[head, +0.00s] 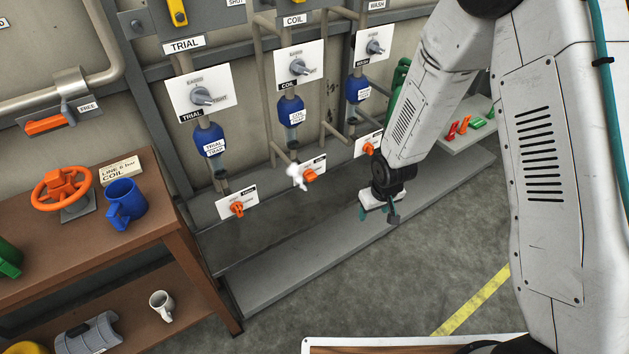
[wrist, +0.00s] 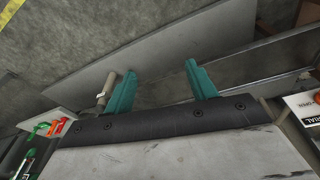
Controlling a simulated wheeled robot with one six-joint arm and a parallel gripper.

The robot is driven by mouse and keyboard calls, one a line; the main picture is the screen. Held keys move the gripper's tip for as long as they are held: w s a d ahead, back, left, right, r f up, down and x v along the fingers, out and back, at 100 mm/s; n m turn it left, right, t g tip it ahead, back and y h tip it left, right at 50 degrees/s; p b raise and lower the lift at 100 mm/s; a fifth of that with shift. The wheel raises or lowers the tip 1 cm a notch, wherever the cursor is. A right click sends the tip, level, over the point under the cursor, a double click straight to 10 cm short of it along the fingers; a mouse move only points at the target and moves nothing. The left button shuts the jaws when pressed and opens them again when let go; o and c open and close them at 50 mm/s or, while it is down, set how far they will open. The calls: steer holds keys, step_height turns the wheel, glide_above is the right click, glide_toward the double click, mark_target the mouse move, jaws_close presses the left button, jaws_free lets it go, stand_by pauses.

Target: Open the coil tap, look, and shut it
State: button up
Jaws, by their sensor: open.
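The coil tap (head: 310,175) is the middle of three orange-handled taps low on the wall, on a white plate below the COIL column. A small white puff (head: 297,177) shows just left of its handle, like steam. The handle's exact angle is too small to tell. My gripper (head: 378,214) is to the right of the coil tap and nearer the camera, apart from it, hanging over the grey ledge. In the wrist view its two teal fingers (wrist: 160,70) are spread with nothing between them. The coil tap cannot be made out there.
The trial tap (head: 237,208) is at left and another orange tap (head: 368,149) at right, near my arm. Blue traps, including the coil trap (head: 291,111), hang above. A brown bench (head: 150,245) with a blue mug (head: 125,203) stands left. A grey ledge (head: 290,285) runs below the taps.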

steer(key=w+a+f+n+t+y, duration=0.1)
steer(key=w+a+f+t+y, duration=0.25)
steer(key=f, duration=0.85)
steer(key=n+t+y, duration=0.1)
steer(key=t+y, duration=0.5)
steer(key=t, duration=0.3)
glide_toward(313, 179)
steer(key=x, duration=0.9)
steer(key=shift+w+a, duration=0.1)
steer(key=shift+w, duration=0.1)
steer(key=c, duration=1)
